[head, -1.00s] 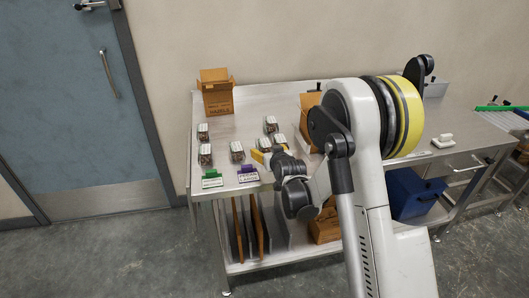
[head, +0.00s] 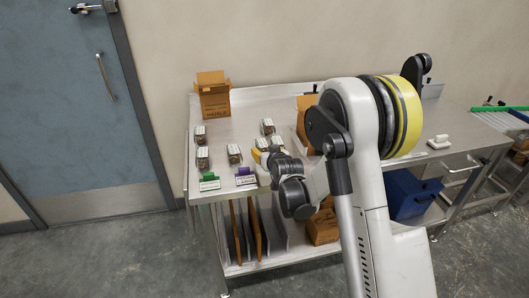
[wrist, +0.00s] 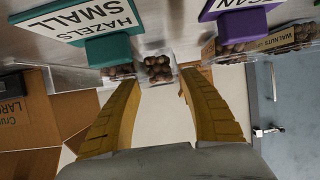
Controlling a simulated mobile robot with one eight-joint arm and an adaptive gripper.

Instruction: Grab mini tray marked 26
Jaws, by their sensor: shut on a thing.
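My gripper (wrist: 160,80) has its two yellow fingers closed on the sides of a clear mini tray (wrist: 158,68) of round brown nuts. Any number on this tray cannot be read. In the head view my gripper (head: 262,157) is at the front part of the steel table, partly hidden by my arm. Other small trays with white labels stand to its left and behind it, among them a front tray (head: 234,153), a left tray (head: 202,158) and a back tray (head: 267,127). Their numbers are too small to read.
A green "HAZELS SMALL" sign (wrist: 70,22) and a purple sign (wrist: 240,12) stand close to the gripper. A walnuts tray (wrist: 270,42) lies at the right of the wrist view. An open cardboard box (head: 214,98) stands at the table's back left.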

